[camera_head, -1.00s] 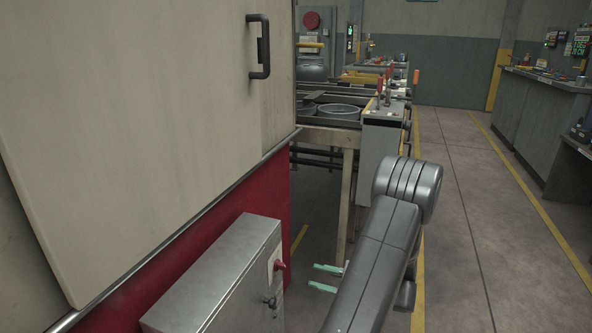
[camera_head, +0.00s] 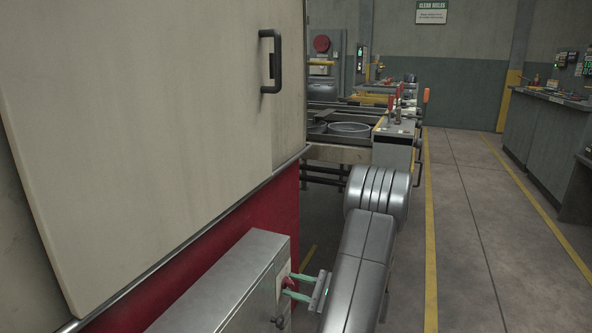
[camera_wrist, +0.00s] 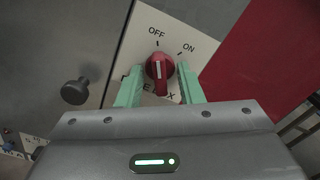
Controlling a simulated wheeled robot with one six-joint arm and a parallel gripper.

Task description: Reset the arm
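A red rotary knob (camera_wrist: 160,68) sits on a white plate (camera_wrist: 128,50) marked OFF and ON. Its white line points up, roughly toward OFF. The knob also shows small in the head view (camera_head: 288,283) on the end of a grey metal box (camera_head: 225,285). My gripper (camera_wrist: 161,72) is open, with one green finger on each side of the knob and a narrow gap visible on both sides. In the head view my gripper (camera_head: 291,285) reaches left to the box's end face. Lettering low on the plate is partly hidden by the fingers and gripper body.
A dark round handle (camera_wrist: 75,92) sticks out of the box left of my gripper. A large beige cabinet (camera_head: 150,130) with a red base (camera_head: 215,225) stands close on the left. A workbench (camera_head: 345,153) stands ahead. The floor (camera_head: 490,230) on the right is clear.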

